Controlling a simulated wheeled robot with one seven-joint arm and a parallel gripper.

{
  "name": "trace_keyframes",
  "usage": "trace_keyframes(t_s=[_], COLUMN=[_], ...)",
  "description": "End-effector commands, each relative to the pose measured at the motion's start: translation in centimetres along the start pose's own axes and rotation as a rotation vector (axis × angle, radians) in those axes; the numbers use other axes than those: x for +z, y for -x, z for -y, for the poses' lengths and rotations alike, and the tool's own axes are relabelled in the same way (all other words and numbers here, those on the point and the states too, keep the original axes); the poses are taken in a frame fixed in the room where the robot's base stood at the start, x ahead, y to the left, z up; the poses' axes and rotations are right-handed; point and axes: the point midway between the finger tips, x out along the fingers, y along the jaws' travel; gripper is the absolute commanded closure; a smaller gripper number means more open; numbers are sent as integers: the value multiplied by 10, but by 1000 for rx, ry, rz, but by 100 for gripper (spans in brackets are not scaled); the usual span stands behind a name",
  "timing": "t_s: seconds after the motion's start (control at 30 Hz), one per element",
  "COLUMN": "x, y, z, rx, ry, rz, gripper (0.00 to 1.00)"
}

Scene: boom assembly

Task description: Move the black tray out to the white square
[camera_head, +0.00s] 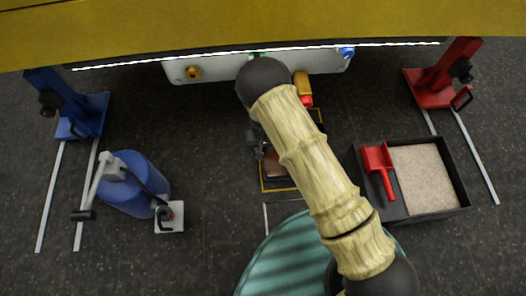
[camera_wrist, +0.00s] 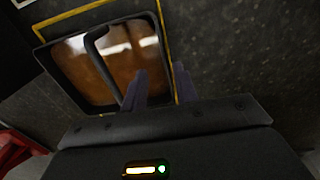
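The black tray (camera_wrist: 60,75) holds a brown, shiny liquid and has a dark bar across it. It sits on the floor within a yellow outline in the wrist view. In the head view the tray (camera_head: 280,165) is mostly hidden behind my arm. My gripper (camera_wrist: 160,82) is open, with its two fingers apart at the tray's near right rim. One finger overlaps the tray and the other is beyond its edge. I cannot tell whether they touch it. White lines (camera_head: 265,216), likely part of the white square, show below the yellow outline; the rest is hidden.
A red scoop (camera_head: 378,167) lies in a black bin (camera_head: 448,212) of pale granules at right. Blue (camera_head: 88,112) and red (camera_head: 436,90) stands flank a yellow boom (camera_head: 250,25). A teal striped round object (camera_head: 285,260) is at bottom.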

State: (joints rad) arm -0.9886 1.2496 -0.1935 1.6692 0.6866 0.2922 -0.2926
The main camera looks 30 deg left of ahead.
Motion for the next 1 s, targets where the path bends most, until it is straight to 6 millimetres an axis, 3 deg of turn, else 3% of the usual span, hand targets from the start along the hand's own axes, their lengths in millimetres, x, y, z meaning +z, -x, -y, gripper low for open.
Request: trace_keyframes(t_s=[0.37, 1.0], x=[0, 0], y=[-4, -100], z=[-1, -1], rx=[0, 1], ry=[-2, -2], rz=[0, 0], gripper=[71, 71])
